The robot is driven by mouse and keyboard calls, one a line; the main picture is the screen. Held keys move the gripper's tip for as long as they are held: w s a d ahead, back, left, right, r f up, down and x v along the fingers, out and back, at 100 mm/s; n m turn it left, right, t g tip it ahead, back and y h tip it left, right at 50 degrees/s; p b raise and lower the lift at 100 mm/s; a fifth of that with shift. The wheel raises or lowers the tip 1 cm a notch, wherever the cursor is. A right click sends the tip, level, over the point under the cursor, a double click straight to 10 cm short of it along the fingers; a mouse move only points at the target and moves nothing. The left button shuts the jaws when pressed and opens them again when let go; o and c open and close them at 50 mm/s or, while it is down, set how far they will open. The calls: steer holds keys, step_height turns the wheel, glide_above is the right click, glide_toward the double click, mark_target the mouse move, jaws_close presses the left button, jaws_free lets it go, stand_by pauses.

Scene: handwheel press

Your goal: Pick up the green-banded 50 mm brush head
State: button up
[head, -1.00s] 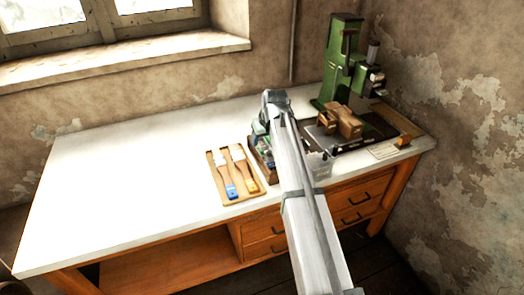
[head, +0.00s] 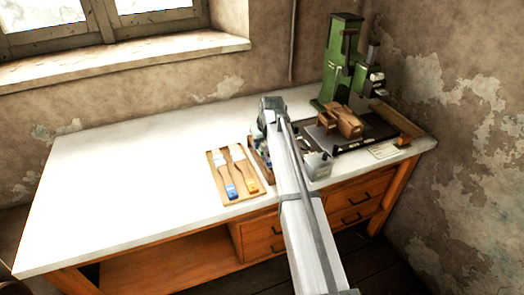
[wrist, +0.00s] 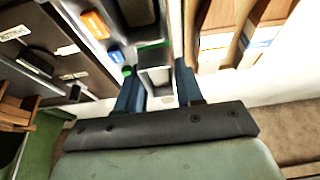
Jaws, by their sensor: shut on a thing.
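In the wrist view, my gripper (wrist: 158,92) has its two blue fingers on either side of a grey block-like piece with a green band, which I take to be the green-banded brush head (wrist: 153,45). The gripper is shut on it.
An orange-marked piece (wrist: 95,24) and a blue-marked piece (wrist: 115,54) lie close beside the held head. A wooden tray (head: 222,192) with two brushes lies left of my arm. A green press (head: 337,65) stands behind right. The bench's left side is clear.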

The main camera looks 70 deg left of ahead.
mark_target(265, 143)
steer(key=shift+c, duration=0.7)
steer(key=shift+r, duration=0.1)
step_height(265, 143, up, 10)
steer(key=w, duration=0.1)
steer(key=w+m, duration=0.3)
steer(key=w, duration=2.1)
steer(key=w+a+f+n, duration=0.2)
steer(key=w+a+n, duration=0.1)
steer(key=w+a, duration=0.3)
steer(key=shift+w+f, duration=0.15)
steer(key=shift+w, duration=0.3)
steer(key=shift+f, duration=0.2)
